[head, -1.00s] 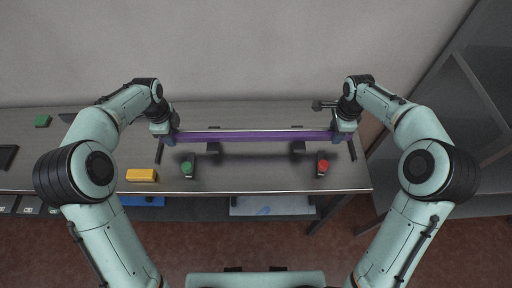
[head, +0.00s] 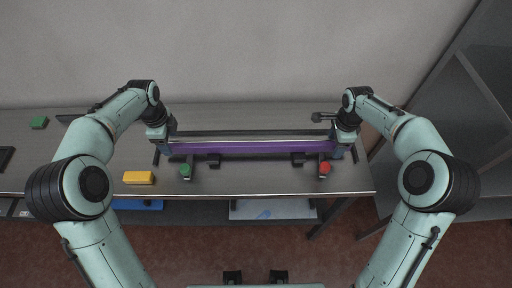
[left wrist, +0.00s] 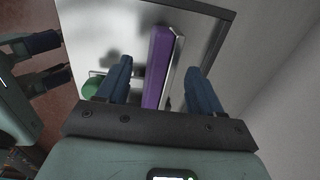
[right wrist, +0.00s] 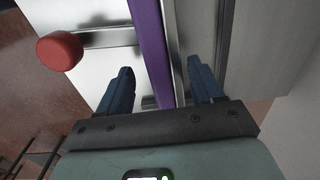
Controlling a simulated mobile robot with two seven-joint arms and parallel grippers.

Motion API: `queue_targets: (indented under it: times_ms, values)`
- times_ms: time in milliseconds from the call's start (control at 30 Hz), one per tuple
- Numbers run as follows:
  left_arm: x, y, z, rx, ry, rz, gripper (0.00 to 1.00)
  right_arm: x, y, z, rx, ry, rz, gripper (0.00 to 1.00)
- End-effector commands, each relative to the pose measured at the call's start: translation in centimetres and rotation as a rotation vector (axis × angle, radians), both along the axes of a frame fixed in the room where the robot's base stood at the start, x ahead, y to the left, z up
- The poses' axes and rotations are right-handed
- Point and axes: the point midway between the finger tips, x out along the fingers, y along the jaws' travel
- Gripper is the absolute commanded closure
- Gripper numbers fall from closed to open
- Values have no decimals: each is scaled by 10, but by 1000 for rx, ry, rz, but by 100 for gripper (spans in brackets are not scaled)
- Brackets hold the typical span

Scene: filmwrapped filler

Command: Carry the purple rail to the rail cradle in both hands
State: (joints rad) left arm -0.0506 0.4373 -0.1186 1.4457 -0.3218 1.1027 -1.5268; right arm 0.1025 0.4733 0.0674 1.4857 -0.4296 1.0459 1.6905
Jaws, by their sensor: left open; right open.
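The long purple rail (head: 250,147) runs left to right above the table, between my two hands. A pale metal strip runs along its far side. The likely rail cradle shows as supports with a green knob (head: 185,171) and a red knob (head: 324,168) in front of the rail. My left gripper (head: 167,148) is open at the rail's left end; in the left wrist view the rail (left wrist: 157,65) passes between its spread fingers. My right gripper (head: 341,150) is open at the right end, with the rail (right wrist: 152,50) between its fingers. Whether the rail is fully seated is unclear.
A yellow block (head: 139,177) lies on the table at the front left, and a green block (head: 39,122) at the far left. A blue tray (head: 140,205) and a pale tray (head: 272,209) are below the table's front edge. A grey cabinet (head: 470,120) stands at the right.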

Motion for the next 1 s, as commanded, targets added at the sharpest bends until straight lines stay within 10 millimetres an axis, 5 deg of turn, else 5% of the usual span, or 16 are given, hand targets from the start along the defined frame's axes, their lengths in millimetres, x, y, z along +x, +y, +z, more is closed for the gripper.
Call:
queue_targets:
  times_ms: [300,567,1000]
  values:
    - [-1,0,66,0,-4,-1,34,0,0,0,0,0,0,34]
    - [-1,0,87,0,-1,-1,34,0,0,3,0,-1,0,34]
    - [-1,0,88,0,0,-1,34,-1,0,84,-1,-6,1,34]
